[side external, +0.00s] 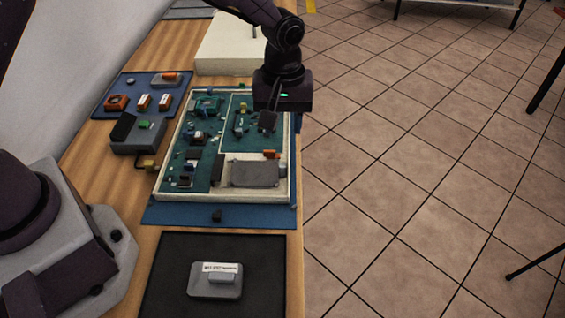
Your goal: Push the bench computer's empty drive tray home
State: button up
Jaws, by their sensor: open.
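The bench computer (158,194) is an open, shallow cream case with green boards inside, lying on a blue mat. A flat grey metal piece (252,174) lies in its near right bay and looks like the drive tray; I cannot tell how far in it sits. An orange part (270,154) is just behind it. My gripper (267,124) points down over the right part of the case, behind the grey piece and apart from it. It is open, with nothing visible in it; its fingers are small and dark here.
A black mat (260,290) with a labelled grey box (215,281) lies in front. A blue tray (134,83) of small orange parts and a grey unit (136,136) with a cable are at left. A cream block (222,50) stands behind. The table's right edge is close to the case.

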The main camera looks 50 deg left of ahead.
aim_at(282, 165)
notch_tip(282, 165, down, 12)
jog(key=shift+r, duration=0.25)
